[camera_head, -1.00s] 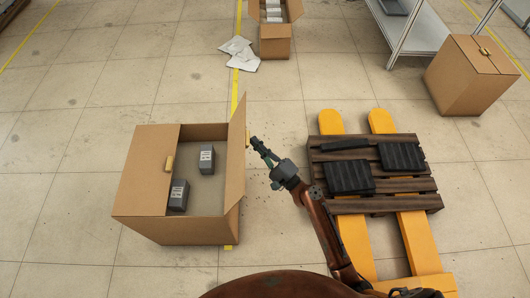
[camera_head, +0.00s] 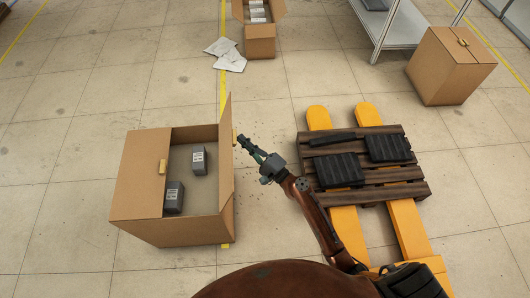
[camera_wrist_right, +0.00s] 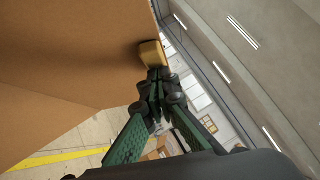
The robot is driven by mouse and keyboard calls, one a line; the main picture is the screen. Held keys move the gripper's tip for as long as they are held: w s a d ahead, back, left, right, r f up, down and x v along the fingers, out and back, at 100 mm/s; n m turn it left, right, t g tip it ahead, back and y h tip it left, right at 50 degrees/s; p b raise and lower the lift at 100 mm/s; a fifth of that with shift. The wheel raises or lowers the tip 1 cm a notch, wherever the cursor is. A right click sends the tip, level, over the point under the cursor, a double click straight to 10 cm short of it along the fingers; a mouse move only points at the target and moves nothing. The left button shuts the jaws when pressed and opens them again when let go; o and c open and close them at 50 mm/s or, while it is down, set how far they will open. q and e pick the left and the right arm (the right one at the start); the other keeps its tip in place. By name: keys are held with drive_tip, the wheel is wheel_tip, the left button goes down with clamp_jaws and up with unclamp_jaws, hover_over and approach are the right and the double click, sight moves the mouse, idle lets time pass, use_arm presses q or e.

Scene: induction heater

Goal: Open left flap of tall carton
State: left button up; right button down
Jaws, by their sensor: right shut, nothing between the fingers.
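The tall brown carton (camera_head: 180,232) stands on the floor at left of centre in the head view. Its left flap (camera_head: 140,175) lies flat over the left part of the opening, with a yellow tab (camera_head: 163,167) at its inner edge. Its right flap (camera_head: 227,150) stands up. My right gripper (camera_head: 241,139) is shut and empty, just right of the raised flap, close to that flap's yellow tab. In the right wrist view the shut fingertips (camera_wrist_right: 156,82) are just below the tab (camera_wrist_right: 152,54); contact is unclear. My left gripper is out of view.
Grey boxes (camera_head: 199,161) stand inside the carton. A dark wooden pallet (camera_head: 388,190) with black cases rests on yellow forks to the right. Another carton (camera_head: 260,42) and white papers (camera_head: 224,54) are at the back. A closed carton (camera_head: 450,70) stands far right beside a shelf.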

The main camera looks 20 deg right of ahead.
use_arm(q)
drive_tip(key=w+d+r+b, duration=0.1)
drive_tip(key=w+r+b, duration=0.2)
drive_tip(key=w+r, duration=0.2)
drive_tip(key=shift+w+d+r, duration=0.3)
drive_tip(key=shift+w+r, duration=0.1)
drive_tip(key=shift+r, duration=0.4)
use_arm(e)
drive_tip(key=w+d+f+v, duration=0.1)
drive_tip(key=d+v, duration=0.1)
drive_tip(key=v, duration=1)
drive_tip(key=shift+s+d, duration=0.15)
drive_tip(key=shift+d, duration=0.15)
